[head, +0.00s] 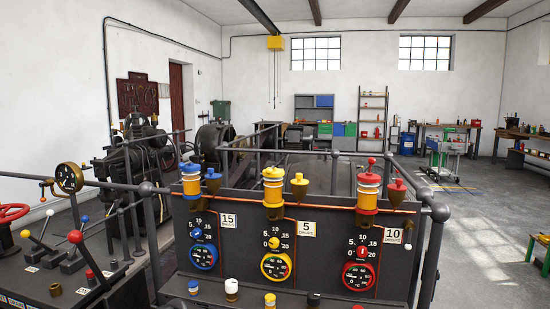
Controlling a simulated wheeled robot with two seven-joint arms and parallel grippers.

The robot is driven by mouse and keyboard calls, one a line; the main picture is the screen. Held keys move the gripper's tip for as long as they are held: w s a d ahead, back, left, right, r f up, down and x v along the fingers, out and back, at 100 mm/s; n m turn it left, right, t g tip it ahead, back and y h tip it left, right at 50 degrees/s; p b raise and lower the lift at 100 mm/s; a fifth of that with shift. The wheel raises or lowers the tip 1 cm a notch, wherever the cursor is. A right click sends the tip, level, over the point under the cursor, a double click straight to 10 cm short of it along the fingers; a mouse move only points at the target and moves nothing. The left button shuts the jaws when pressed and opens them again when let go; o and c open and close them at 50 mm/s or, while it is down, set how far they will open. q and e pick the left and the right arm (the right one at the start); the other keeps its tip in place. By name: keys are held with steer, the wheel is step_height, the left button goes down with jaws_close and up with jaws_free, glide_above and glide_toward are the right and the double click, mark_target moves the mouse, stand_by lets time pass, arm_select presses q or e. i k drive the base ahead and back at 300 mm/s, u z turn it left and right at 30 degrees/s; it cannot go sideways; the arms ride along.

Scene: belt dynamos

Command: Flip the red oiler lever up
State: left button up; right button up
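The oiler with red parts (368,188) stands upright at the right end of a dark panel (330,235). Neither of my grippers is in view.
A yellow oiler (273,186) and a blue one (191,179) stand left along the panel. Grey rails (432,255) run around it. Levers with red, white and blue knobs (75,237) stand at left. Open floor (485,230) lies at right.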

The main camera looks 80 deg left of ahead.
mark_target(371, 160)
steer(key=u, duration=2.45)
